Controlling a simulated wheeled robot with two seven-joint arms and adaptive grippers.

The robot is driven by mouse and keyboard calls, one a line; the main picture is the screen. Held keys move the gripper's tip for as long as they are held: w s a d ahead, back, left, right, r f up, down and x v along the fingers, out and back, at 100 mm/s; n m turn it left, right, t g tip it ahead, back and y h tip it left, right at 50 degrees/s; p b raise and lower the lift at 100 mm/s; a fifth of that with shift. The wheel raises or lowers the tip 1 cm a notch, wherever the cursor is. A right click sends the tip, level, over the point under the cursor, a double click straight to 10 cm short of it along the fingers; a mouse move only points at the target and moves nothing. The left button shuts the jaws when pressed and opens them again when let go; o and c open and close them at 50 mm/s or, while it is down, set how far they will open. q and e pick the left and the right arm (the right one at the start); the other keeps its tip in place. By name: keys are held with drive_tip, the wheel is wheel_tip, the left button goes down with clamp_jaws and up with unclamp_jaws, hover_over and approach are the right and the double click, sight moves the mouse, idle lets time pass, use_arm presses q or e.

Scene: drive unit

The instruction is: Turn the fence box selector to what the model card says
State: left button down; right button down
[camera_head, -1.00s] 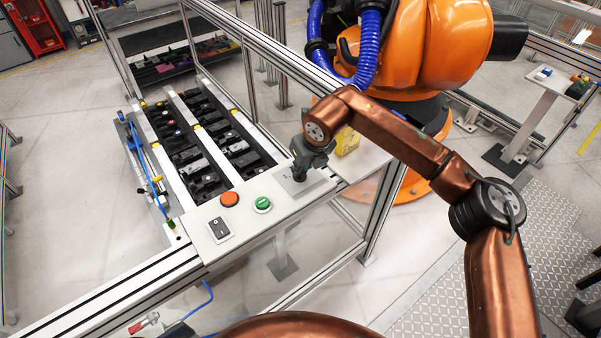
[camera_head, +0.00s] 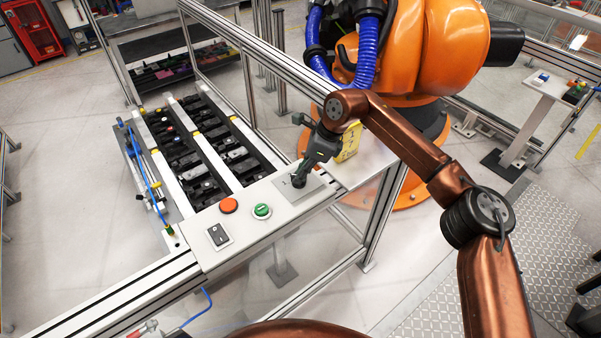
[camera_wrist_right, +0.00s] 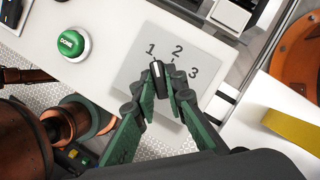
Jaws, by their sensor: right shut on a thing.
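The selector (camera_wrist_right: 157,76) is a small black knob with a white line, on a grey plate (camera_wrist_right: 140,82) marked 1, 2 and 3. Its white line points towards the 1. My right gripper (camera_wrist_right: 160,92) is shut on the knob, one green-and-black finger on each side. In the head view my right gripper (camera_head: 299,181) reaches down onto the plate (camera_head: 312,189) and hides the knob. A yellow card (camera_head: 348,143) stands just behind the gripper, with a dark mark that looks like a 1, partly hidden. My left gripper is not in view.
On the same panel are a green button (camera_head: 262,210), marked DONE in the wrist view (camera_wrist_right: 71,43), a red button (camera_head: 228,205) and a black rocker switch (camera_head: 218,235). A metal fence post and rail stand close beside my right arm. An orange robot (camera_head: 410,60) is behind.

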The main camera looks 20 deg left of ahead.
drive_tip(key=shift+r+n, duration=0.1)
drive_tip(key=shift+n, duration=0.5)
drive_tip(key=shift+g, duration=0.3)
drive_tip(key=c, duration=2)
unclamp_jaws()
drive_tip(key=shift+o, duration=0.2)
drive_tip(key=v, duration=1.2)
drive_tip(key=shift+a, duration=0.15)
